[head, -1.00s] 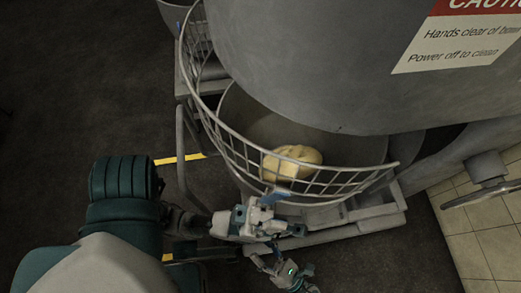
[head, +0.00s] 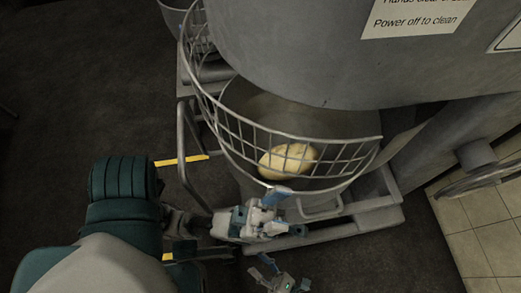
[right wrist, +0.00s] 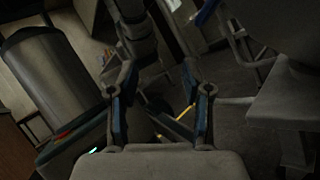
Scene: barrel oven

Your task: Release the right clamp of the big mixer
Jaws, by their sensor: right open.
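The big mixer (head: 300,55) is a large grey machine with a metal bowl (head: 240,100) under it. A wire guard (head: 222,118) curves around the bowl's front, with pale dough (head: 288,160) behind it. I cannot make out the right clamp. A bent metal handle (head: 322,214) shows low on the bowl's front. My left gripper (head: 287,212) is just left of this handle, its fingers apart; contact is unclear. My right gripper (head: 285,275) is lower, near the bottom edge, partly cut off. In the right wrist view its fingers (right wrist: 162,100) are spread with nothing between them.
The mixer's base frame (head: 340,230) extends below the bowl. A handwheel (head: 480,180) stands out at the right, above the tiled floor (head: 475,230).

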